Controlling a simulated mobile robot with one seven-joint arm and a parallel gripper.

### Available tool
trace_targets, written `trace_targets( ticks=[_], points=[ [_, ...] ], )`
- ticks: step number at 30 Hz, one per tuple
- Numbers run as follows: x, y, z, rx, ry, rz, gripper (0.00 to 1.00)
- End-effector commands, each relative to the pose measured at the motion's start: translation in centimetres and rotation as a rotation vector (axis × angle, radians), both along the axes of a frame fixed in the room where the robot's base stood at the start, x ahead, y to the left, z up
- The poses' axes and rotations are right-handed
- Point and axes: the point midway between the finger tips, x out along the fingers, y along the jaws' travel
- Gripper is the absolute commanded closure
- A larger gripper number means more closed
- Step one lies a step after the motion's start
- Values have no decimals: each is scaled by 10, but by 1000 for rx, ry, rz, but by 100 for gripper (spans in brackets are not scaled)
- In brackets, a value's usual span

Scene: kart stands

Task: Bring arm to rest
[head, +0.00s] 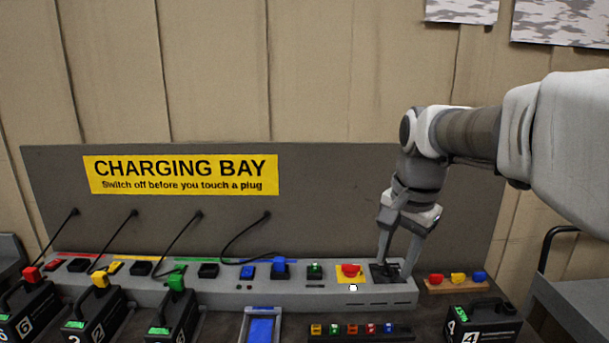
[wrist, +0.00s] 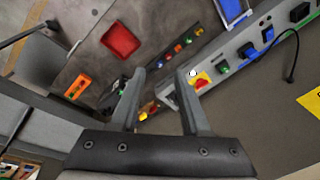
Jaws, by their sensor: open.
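My gripper (head: 398,262) is at the right end of the grey charging strip (head: 330,292), just above a dark recessed square there. Its two fingers are apart and nothing shows between them. In the wrist view my gripper (wrist: 158,98) also shows its fingers spread, with the end of the strip and small coloured parts beyond them. My arm reaches in from the right side of the head view. A red button on a yellow plate (head: 351,272) sits just left of the fingers.
Black battery packs (head: 95,318) with coloured plugs stand at the front left; another pack (head: 480,325) is at the front right. A wooden block with coloured knobs (head: 457,283) lies right of the strip. A red tray (wrist: 121,40) shows in the wrist view. The grey backboard (head: 340,200) rises behind.

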Motion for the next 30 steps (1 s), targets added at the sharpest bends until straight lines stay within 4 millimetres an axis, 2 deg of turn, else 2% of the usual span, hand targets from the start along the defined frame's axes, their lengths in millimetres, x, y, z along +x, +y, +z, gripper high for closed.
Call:
trace_targets(
  ticks=[1,7,15,21,30],
  points=[
    [-17,0,3,1,-26,55,54],
    [-75,4,3,-41,-124,292,54],
    [-146,11,-17,-182,-242,588,54],
    [-174,13,-34,-276,-281,720,54],
    [-180,13,-39,-304,-287,756,54]
  ],
)
